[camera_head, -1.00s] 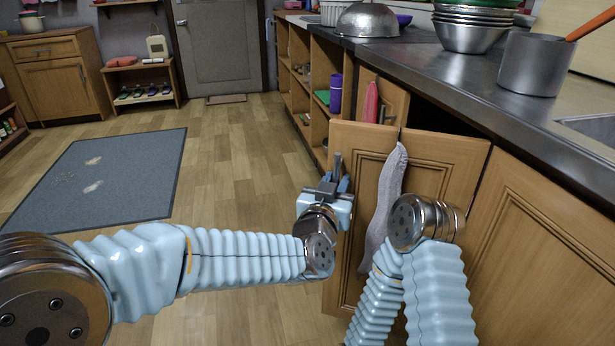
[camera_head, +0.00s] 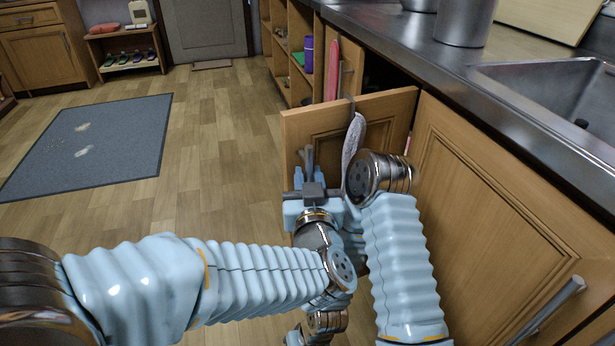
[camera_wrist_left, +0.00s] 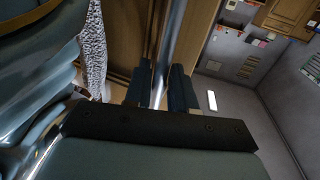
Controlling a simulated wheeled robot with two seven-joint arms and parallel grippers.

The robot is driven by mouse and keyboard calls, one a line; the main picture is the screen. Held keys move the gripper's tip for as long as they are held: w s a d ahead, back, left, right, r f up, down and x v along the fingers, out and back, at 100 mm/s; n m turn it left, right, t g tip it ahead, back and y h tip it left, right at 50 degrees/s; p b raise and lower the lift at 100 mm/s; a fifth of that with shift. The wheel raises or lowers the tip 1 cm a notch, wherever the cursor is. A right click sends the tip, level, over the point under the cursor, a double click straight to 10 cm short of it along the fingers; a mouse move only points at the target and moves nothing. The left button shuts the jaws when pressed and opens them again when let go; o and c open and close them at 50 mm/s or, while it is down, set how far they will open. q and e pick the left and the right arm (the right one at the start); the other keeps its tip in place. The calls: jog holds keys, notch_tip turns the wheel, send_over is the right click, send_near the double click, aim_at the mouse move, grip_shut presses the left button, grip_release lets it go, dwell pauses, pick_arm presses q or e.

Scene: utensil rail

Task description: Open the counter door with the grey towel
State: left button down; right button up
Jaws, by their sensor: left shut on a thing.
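The counter door (camera_head: 335,104) with the grey towel (camera_head: 353,140) stands open, swung out from the counter, with a dark gap behind it. My left gripper (camera_head: 307,165) is at the door's outer face, left of the towel. In the left wrist view its two dark fingers (camera_wrist_left: 163,90) are shut on the metal bar handle (camera_wrist_left: 171,45). My right arm bends in front of the door; its gripper fingers cannot be seen.
A neighbouring closed door (camera_head: 480,200) with a bar handle (camera_head: 550,310) is at the right. The counter (camera_head: 440,65) with a sink (camera_head: 550,90) is above. A pink towel (camera_head: 332,70) hangs beyond the open door. The floor (camera_head: 225,140) to the left is clear, with a grey mat (camera_head: 95,140).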

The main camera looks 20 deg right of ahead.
pick_arm(q)
jog(key=shift+s+d+r, duration=0.1)
jog(key=shift+s+d, duration=0.2)
jog(key=shift+s, duration=0.35)
pick_arm(e)
jog(key=shift+s, duration=0.5)
pick_arm(q)
jog(key=c, duration=1.1)
grip_release()
jog(key=shift+d, duration=0.1)
pick_arm(e)
jog(key=shift+d, duration=0.1)
pick_arm(q)
jog(key=v, duration=1.3)
jog(key=shift+s+a, duration=0.25)
jog(key=shift+s, duration=0.1)
